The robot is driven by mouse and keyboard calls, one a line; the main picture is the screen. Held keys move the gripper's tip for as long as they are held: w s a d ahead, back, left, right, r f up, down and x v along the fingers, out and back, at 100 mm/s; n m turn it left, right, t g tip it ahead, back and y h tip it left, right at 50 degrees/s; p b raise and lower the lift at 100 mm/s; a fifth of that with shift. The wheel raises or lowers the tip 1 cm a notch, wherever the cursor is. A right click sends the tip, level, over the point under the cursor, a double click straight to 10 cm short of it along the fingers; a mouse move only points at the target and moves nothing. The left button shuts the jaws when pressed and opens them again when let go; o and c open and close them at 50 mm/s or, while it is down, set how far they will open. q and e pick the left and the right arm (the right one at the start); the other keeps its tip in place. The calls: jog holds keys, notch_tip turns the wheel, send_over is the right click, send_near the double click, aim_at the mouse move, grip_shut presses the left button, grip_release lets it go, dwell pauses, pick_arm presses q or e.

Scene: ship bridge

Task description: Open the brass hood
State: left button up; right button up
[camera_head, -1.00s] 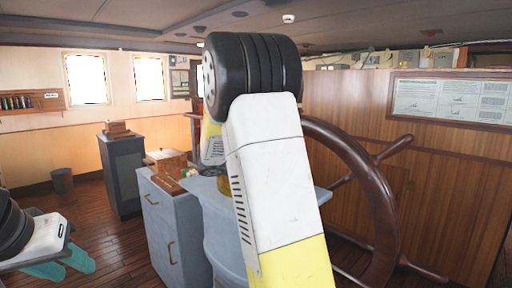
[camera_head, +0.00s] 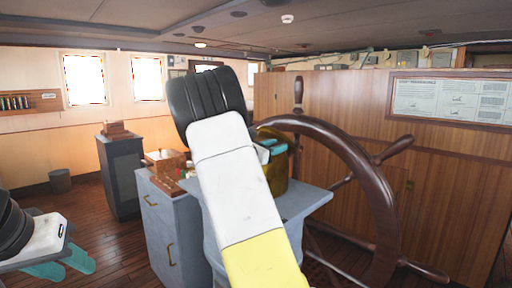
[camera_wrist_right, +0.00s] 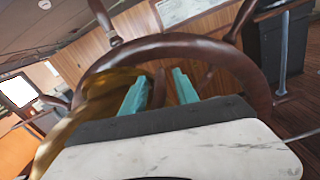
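The brass hood (camera_head: 279,173) sits on the grey pedestal behind the wooden wheel. My right forearm hides its left part in the head view. In the right wrist view the brass hood (camera_wrist_right: 84,112) fills the left side, beside the fingers. My right gripper (camera_head: 272,146) is at the top of the hood in the head view; whether it touches is unclear. In the wrist view the right gripper (camera_wrist_right: 159,92) has its teal fingers apart, with nothing clearly held between them. My left gripper (camera_head: 62,267) is low at the left, fingers apart and empty, far from the hood.
The large wooden wheel (camera_head: 382,205) stands close to the right of the hood. A grey cabinet (camera_head: 165,232) with a wooden box (camera_head: 166,162) on it is to the left. A dark cabinet (camera_head: 122,178) stands further back. The floor at left is open.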

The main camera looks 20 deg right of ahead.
grip_shut()
jog(key=shift+f, duration=0.1)
jog(key=shift+s+d+f, duration=0.1)
jog(key=shift+s+d, duration=0.05)
dwell(1.2)
